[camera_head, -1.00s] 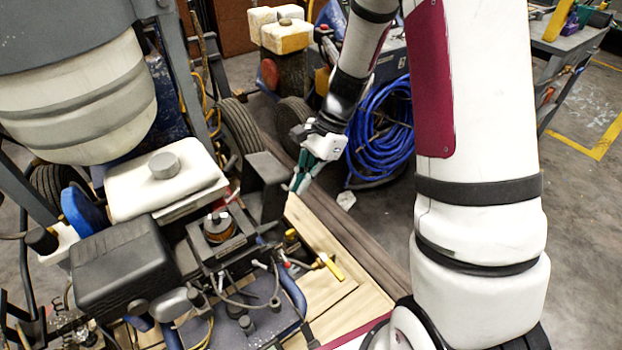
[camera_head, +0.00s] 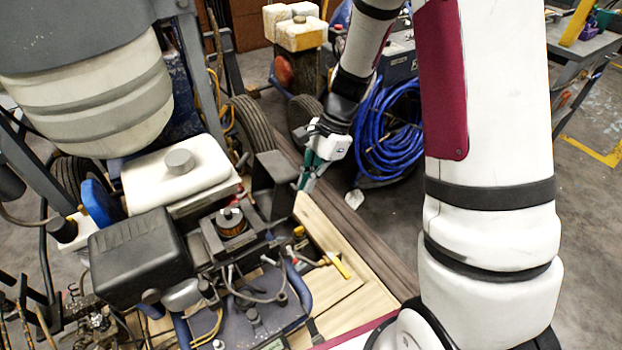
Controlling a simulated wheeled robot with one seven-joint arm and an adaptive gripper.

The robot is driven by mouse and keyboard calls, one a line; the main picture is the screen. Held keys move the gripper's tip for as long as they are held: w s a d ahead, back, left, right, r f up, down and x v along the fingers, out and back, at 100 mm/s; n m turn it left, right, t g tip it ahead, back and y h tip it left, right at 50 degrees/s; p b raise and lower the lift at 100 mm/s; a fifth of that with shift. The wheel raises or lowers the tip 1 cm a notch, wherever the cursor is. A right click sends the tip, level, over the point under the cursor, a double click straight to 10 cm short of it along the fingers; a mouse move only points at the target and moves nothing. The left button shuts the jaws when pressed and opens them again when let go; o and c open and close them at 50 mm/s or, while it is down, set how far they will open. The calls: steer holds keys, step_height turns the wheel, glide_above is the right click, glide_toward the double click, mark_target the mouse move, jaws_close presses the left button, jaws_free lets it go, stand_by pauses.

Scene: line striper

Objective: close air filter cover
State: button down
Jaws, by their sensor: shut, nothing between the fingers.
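The air filter (camera_head: 231,222), a round copper-coloured element with a dark top, sits exposed in its dark square housing on the engine. A dark grey plate (camera_head: 276,180), which looks like the air filter cover, stands raised at the right side of this housing. My gripper (camera_head: 304,186), with green fingers, is shut and empty. It points down just right of the raised plate, close to its edge. I cannot tell whether they touch.
A white tank (camera_head: 175,178) and a black box (camera_head: 140,257) flank the housing on the left. Hoses and cables lie in front. A blue hose coil (camera_head: 389,135) lies behind my gripper. Wooden boards (camera_head: 345,235) lie below, right of the engine.

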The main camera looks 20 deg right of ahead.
steer(key=a+r+h+p, duration=0.1)
steer(key=a+p, duration=0.1)
steer(key=p, duration=0.1)
steer(key=s+a+r+h+p, duration=0.1)
steer(key=r+h+p, duration=0.1)
steer(key=p, duration=0.2)
steer(key=shift+a+t, duration=0.3)
steer(key=shift+a, duration=0.1)
steer(key=p, duration=0.1)
steer(key=a+h+p, duration=0.1)
steer(key=p, duration=0.1)
steer(key=shift+s+a+r, duration=0.2)
steer(key=shift+r, duration=0.1)
steer(key=t+h+p, duration=0.2)
steer(key=h+p, duration=0.3)
steer(key=h, duration=0.5)
glide_toward(288, 181)
steer(key=s+a+f, duration=0.3)
steer(key=a+f, duration=0.3)
steer(key=a, duration=0.1)
steer(key=s+a+f+b, duration=0.1)
steer(key=a+f+b, duration=0.2)
steer(key=a+f, duration=0.2)
steer(key=shift+s+f, duration=0.2)
steer(key=shift+s, duration=0.2)
steer(key=shift+a, duration=0.1)
